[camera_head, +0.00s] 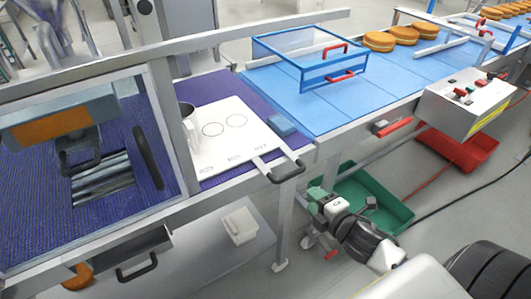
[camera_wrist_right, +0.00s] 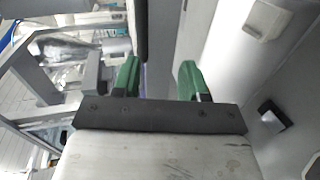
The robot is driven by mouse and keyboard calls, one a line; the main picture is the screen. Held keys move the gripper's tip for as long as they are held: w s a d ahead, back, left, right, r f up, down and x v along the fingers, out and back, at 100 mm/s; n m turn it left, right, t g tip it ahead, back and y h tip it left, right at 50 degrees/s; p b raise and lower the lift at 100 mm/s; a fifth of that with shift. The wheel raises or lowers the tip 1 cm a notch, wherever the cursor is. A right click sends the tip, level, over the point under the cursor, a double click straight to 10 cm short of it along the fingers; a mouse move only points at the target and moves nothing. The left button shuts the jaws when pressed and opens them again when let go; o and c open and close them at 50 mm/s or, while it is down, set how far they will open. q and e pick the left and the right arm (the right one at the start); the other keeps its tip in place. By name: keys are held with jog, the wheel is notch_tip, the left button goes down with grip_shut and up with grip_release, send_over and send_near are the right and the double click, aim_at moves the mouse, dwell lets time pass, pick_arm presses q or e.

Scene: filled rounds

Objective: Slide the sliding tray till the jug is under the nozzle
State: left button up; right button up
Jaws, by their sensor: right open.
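The white sliding tray (camera_head: 235,150) lies on the purple surface, with printed circles on top and a dark handle (camera_head: 286,172) sticking out over the front edge. A grey-white jug (camera_head: 187,117) stands upright at the tray's left end, partly hidden by a metal post. I cannot make out the nozzle. My right gripper (camera_head: 317,201) is low in front of the table, below and right of the tray handle and apart from it. Its green fingers are open and empty in the right wrist view (camera_wrist_right: 160,80). My left gripper is not in view.
A framed guard with an upright dark handle (camera_head: 148,157) stands left of the tray. A blue conveyor (camera_head: 330,95) with a clear guard lies beyond. A green bin (camera_head: 375,195) is on the floor behind my right arm.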

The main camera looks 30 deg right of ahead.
aim_at(290, 177)
jog(key=shift+n+y, duration=0.3)
jog(key=w, duration=0.3)
jog(key=w+a+p, duration=0.1)
jog(key=w, duration=0.5)
jog(key=shift+w+a+r, duration=0.15)
jog(key=shift+w+a, duration=0.15)
jog(key=shift+w, duration=0.1)
jog(key=shift+w+f+p, duration=0.2)
jog(key=shift+w+p, duration=0.1)
jog(key=shift+w, duration=0.2)
grip_shut()
